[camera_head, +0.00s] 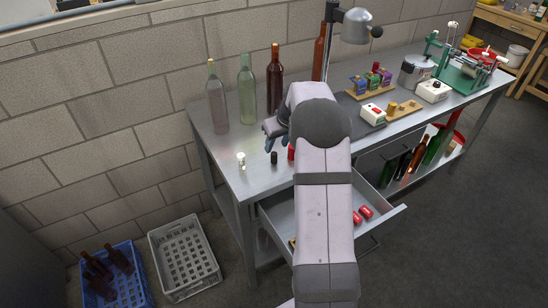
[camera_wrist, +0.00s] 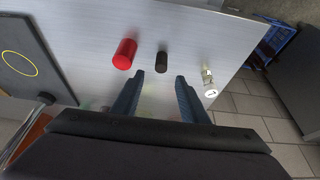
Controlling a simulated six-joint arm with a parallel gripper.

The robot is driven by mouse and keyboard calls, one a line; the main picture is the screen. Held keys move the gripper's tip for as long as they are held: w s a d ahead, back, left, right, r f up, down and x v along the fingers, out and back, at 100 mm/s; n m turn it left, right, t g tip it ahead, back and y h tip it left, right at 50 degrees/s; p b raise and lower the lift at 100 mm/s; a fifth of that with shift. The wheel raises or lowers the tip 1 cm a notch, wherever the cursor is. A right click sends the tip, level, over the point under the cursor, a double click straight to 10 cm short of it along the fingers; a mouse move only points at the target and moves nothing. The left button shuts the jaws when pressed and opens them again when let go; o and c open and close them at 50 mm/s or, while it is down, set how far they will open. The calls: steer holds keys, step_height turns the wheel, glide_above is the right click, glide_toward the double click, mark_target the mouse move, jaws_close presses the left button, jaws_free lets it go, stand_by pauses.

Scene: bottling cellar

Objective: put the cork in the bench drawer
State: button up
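The bench drawer (camera_head: 274,212) is pulled open below the bench top, partly hidden by my arm. A small tan cylinder (camera_head: 392,108), which looks like a cork, stands on a wooden board right of my arm; I cannot be sure it is one. My gripper (camera_head: 275,142) is low over the left part of the bench. In the wrist view my gripper (camera_wrist: 160,76) is open and empty, with a black cylinder (camera_wrist: 161,62) just beyond the gap between its fingertips. A red cylinder (camera_wrist: 124,54) and a wire-and-white stopper (camera_wrist: 208,79) stand either side.
Three bottles, clear (camera_head: 217,100), green (camera_head: 247,92) and brown (camera_head: 275,82), stand behind my gripper. A lamp (camera_head: 356,26) rises at the back. Red pieces (camera_head: 366,212) lie in the drawer. A blue crate (camera_head: 131,288) and a grey crate (camera_head: 160,240) are on the floor.

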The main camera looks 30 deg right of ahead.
mark_target(274, 153)
steer(key=shift+p+x, duration=1.7)
steer(key=shift+x, duration=1.8)
steer(key=shift+s+f, duration=0.1)
steer(key=shift+s, duration=0.05)
jaws_close()
